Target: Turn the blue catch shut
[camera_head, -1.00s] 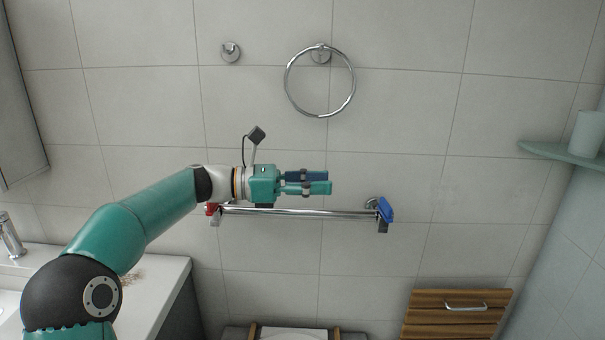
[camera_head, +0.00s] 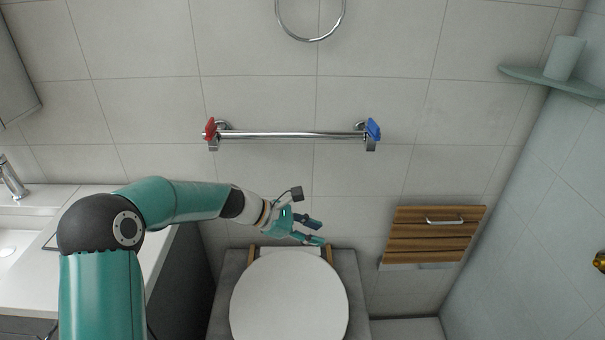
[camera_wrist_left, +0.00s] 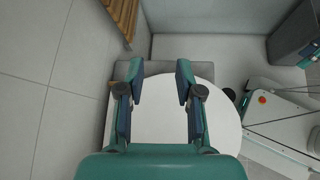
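The blue catch (camera_head: 373,129) sits at the right end of a chrome rail (camera_head: 290,135) on the tiled wall. It stands tilted, close to upright. A red catch (camera_head: 210,129) sits at the rail's left end. My left gripper (camera_head: 317,233) is below the rail, left of and well under the blue catch, touching neither. In the left wrist view its two fingers (camera_wrist_left: 160,85) are apart with nothing between them, over the white toilet lid (camera_wrist_left: 165,125). The blue catch is not in the wrist view.
The round toilet lid (camera_head: 289,300) lies under the left gripper. A slatted wooden panel with a handle (camera_head: 433,235) is on the wall to the right. A towel ring (camera_head: 311,38) hangs above the rail. A glass shelf with a cup (camera_head: 563,60) is upper right. The wall around the rail is clear.

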